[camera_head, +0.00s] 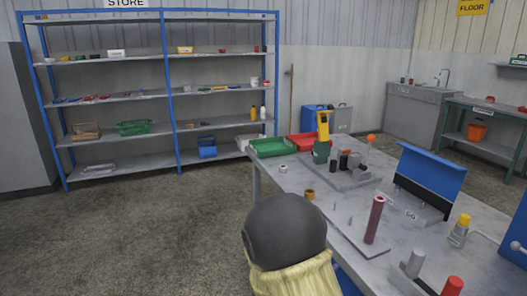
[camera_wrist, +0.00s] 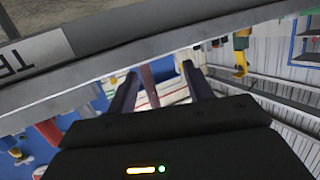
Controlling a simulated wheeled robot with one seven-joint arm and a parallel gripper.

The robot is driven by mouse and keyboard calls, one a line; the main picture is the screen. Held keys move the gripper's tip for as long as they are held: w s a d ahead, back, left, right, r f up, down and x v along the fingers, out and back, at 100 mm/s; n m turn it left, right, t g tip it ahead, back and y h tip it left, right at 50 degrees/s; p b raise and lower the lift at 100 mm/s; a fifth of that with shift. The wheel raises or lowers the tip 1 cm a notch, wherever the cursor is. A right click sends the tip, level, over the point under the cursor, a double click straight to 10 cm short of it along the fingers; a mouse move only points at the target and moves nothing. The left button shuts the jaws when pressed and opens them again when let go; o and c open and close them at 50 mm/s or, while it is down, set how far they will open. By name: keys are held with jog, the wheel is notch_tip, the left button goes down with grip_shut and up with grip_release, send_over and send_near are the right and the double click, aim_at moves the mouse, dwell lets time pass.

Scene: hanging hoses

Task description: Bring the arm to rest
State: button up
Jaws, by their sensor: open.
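My gripper (camera_wrist: 160,72) shows in the wrist view with its two dark fingers spread apart. A dark red upright cylinder (camera_wrist: 149,86) appears between the fingers in that view; I see no finger touching it, and its distance is unclear. In the head view a dark rounded part of my arm with a pale yellow sleeve stands at the bottom middle, in front of the bench's left edge. The gripper's fingers do not show there. A dark red cylinder (camera_head: 375,220) stands upright on a plate on the bench.
The grey workbench (camera_head: 305,205) fills the right side, with a blue panel (camera_head: 432,172), a green tray (camera_head: 273,147), a red tray (camera_head: 304,141) and a yellow-and-green tool (camera_head: 322,138) on it. Blue shelving (camera_head: 168,90) stands behind. The floor at left is clear.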

jog(key=s+a+f+n+g+y, duration=0.2)
jog(key=s+a+n+y, duration=0.3)
jog(key=y, duration=0.5)
jog(key=s+d+n+g+y, duration=0.1)
jog(key=s+d+n+g, duration=0.15)
jog(key=s, duration=0.55)
jog(key=s+d+n+g, duration=0.1)
jog(key=s+n+g, duration=0.25)
jog(key=s, duration=0.35)
notch_tip(320, 180, up, 25)
jog(key=m+p, duration=0.1)
jog(key=p, duration=2.3)
jog(key=shift+w, duration=0.15)
jog(key=shift+f, duration=0.15)
